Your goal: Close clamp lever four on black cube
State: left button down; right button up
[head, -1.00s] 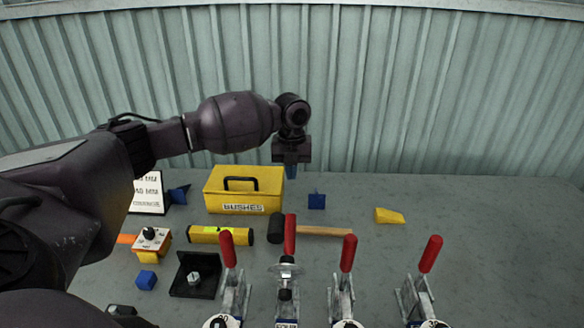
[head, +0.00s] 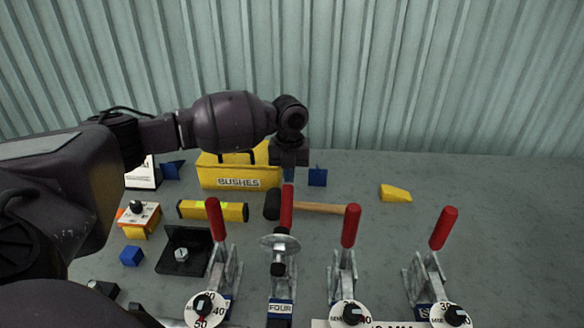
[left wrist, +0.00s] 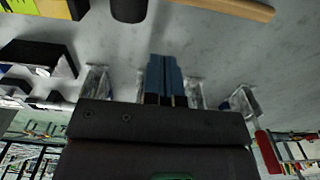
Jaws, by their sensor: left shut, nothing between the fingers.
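Clamp four stands second from left in the row, above a FOUR label (head: 281,308). Its red lever (head: 287,208) points upright, with a metal disc and dark tip (head: 278,268) in front. No separate black cube can be made out under it. My left gripper (head: 289,174) points down with its blue fingers together and empty. In the head view its tips appear just above the lever's top; contact cannot be told. In the left wrist view, the shut blue fingers (left wrist: 165,80) hide the clamp in line with them. My right gripper is not in view.
Similar red-handled clamps stand left (head: 214,220) and right (head: 350,226), with another farther right (head: 443,229). A hammer (head: 318,208) lies behind lever four. A yellow BUSHES box (head: 240,182) and black bracket (head: 184,250) are left.

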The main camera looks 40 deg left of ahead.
pick_arm(q)
jog(key=shift+f, duration=0.75)
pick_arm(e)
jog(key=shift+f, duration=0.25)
pick_arm(q)
jog(key=shift+r, duration=0.1)
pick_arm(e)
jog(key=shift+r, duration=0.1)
